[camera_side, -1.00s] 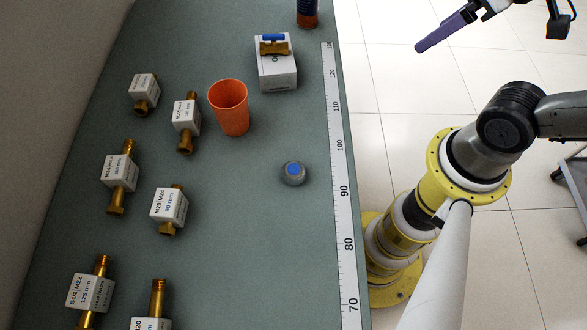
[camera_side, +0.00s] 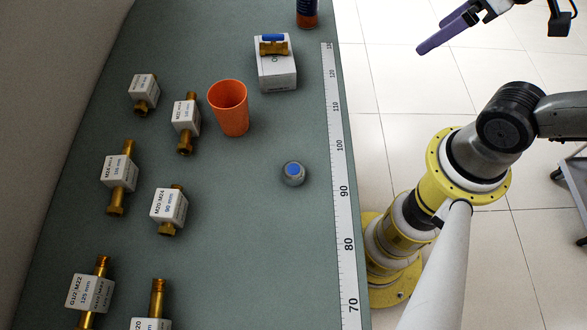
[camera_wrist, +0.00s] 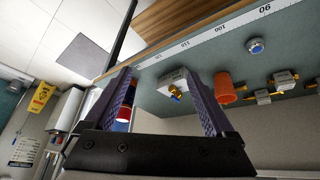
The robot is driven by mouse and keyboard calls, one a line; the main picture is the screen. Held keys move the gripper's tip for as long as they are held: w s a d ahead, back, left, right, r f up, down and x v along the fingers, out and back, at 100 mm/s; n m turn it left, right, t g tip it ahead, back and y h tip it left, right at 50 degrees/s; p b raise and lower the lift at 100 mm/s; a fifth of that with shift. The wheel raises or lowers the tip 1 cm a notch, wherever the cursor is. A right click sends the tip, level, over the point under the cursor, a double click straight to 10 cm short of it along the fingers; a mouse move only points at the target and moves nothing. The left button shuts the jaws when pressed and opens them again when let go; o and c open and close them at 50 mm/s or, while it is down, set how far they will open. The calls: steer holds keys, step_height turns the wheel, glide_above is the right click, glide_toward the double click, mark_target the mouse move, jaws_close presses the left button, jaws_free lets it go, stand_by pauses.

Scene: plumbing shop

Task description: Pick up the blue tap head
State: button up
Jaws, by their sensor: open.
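The blue tap head (camera_side: 293,173) is a small grey round knob with a blue top. It sits alone on the green bench near the ruler in the side view, and it shows at the upper right of the wrist view (camera_wrist: 255,46). My gripper (camera_side: 445,32) is at the top right of the side view, off the bench above the floor and well away from the tap head. In the wrist view its two purple fingers (camera_wrist: 163,82) stand wide apart with nothing held between them.
An orange cup (camera_side: 230,110) stands left of the tap head. A blue-handled brass valve (camera_side: 273,46) rests on a white box (camera_side: 277,74). Several labelled brass fittings (camera_side: 119,172) lie at the left. A ruler (camera_side: 342,190) runs along the bench's right edge. The bench around the tap head is clear.

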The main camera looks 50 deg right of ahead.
steer(key=w+a+r+n, duration=0.3)
steer(key=w+n, duration=0.2)
steer(key=n, duration=0.1)
steer(key=n+g, duration=0.6)
steer(key=n, duration=0.7)
glide_above(294, 170)
step_height(294, 170, down, 10)
step_height(294, 170, down, 13)
steer(key=shift+r, duration=0.1)
jaws_close()
